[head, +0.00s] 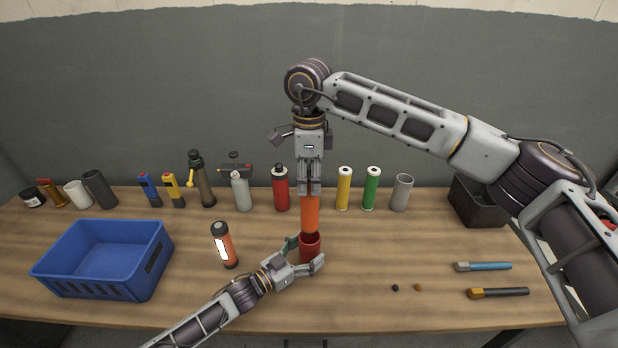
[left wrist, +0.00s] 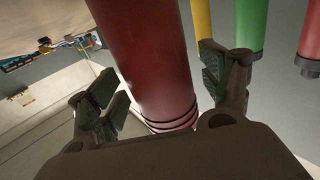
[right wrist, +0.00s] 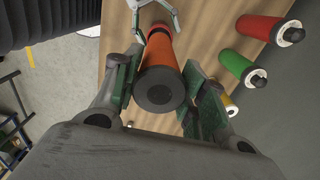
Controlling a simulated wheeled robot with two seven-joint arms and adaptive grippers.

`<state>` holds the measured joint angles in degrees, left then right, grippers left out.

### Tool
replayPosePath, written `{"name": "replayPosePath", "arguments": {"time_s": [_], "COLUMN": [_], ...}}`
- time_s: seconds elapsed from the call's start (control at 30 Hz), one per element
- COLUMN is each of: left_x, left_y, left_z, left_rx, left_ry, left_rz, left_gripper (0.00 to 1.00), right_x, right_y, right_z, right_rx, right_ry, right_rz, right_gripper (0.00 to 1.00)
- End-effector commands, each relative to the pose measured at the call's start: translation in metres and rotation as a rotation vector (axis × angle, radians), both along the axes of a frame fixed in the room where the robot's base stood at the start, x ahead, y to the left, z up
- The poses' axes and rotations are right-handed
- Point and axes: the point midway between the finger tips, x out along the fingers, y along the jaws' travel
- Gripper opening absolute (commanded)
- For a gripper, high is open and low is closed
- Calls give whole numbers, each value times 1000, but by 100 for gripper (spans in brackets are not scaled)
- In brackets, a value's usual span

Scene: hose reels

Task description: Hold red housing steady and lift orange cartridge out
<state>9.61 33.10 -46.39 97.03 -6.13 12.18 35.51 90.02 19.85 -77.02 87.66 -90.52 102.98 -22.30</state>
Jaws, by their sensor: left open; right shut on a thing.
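The red housing (head: 310,246) stands upright on the table in the head view, and it fills the middle of the left wrist view (left wrist: 150,60). The orange cartridge (head: 310,214) rises upright from its mouth; its lower end is hidden. My right gripper (head: 310,190) comes from above and is shut on the cartridge's upper end. The right wrist view shows the cartridge (right wrist: 165,58) with its dark end cap between the fingers. My left gripper (head: 305,254) is open low around the housing, one finger on either side, with gaps to it in the left wrist view.
A blue crate (head: 60,270) stands at the left, and an orange-black flashlight-like cylinder (head: 225,246) stands between it and the housing. Several cylinders, including red (head: 280,190), yellow (head: 343,190) and green (head: 371,190), line the back. Two brush-like tools (head: 490,266) lie at the right.

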Motion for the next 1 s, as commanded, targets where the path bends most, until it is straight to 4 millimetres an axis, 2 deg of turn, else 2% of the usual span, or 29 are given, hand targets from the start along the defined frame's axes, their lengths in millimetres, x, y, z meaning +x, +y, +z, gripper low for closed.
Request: {"name": "replayPosePath", "arguments": {"time_s": [1.0], "left_x": [-64], "left_y": [76], "left_z": [-1], "left_rx": [1], "left_ry": [2], "left_rz": [0], "left_gripper": [79], "right_x": [0], "right_y": [0], "right_z": [0], "right_rx": [0], "right_ry": [0], "right_rz": [0], "right_gripper": [2]}}
